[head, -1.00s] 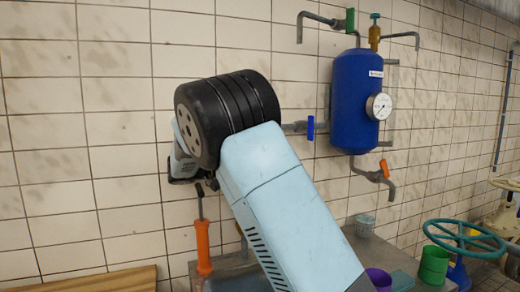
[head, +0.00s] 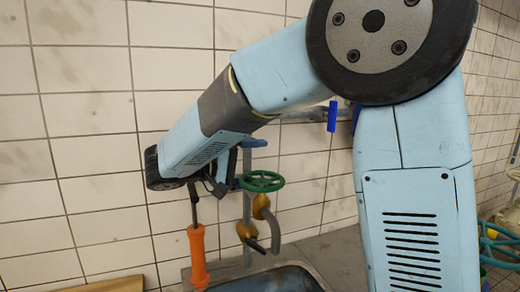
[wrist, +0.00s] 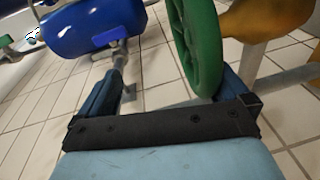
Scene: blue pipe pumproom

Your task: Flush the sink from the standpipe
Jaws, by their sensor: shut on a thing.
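A green handwheel (head: 260,181) sits on a pipe assembly with yellow valve bodies (head: 262,206) above a sink (head: 265,281), seen at the bottom of the head view. My gripper (head: 232,172) is at the left side of this wheel. In the wrist view the wheel (wrist: 197,45) rises close beside my right finger, its lower rim between the two fingers (wrist: 165,92). My gripper is shut on the wheel, though the exact contact is hard to see.
A blue lever (head: 332,115) is on a wall pipe to the right. A blue tank (wrist: 92,25) shows in the wrist view. The tiled wall is close behind.

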